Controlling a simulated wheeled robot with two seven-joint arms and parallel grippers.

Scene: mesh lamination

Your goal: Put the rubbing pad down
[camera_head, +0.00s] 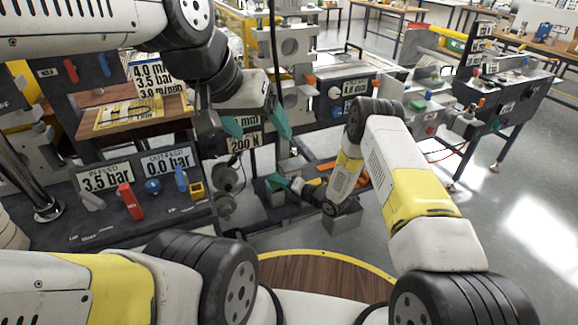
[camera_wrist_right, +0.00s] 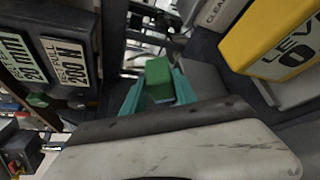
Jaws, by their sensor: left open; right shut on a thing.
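The rubbing pad, which I take to be the green block (camera_wrist_right: 158,78), is between the teal fingers of my right gripper (camera_wrist_right: 156,90) in the right wrist view. My right gripper is shut on it. In the head view the right gripper (camera_head: 277,182) is low, beside grey blocks on the machine's lower part, and the pad cannot be made out there. My left gripper (camera_head: 256,124) is higher, open and empty, with its teal fingers apart in front of the mm and 200 N display panel.
A control panel (camera_head: 140,215) with 3.5 bar and 0.0 bar displays, knobs and levers stands at left. A wooden board (camera_head: 120,118) lies above it. In the right wrist view a yellow box (camera_wrist_right: 275,38) is close on the right. Open floor (camera_head: 500,220) lies at right.

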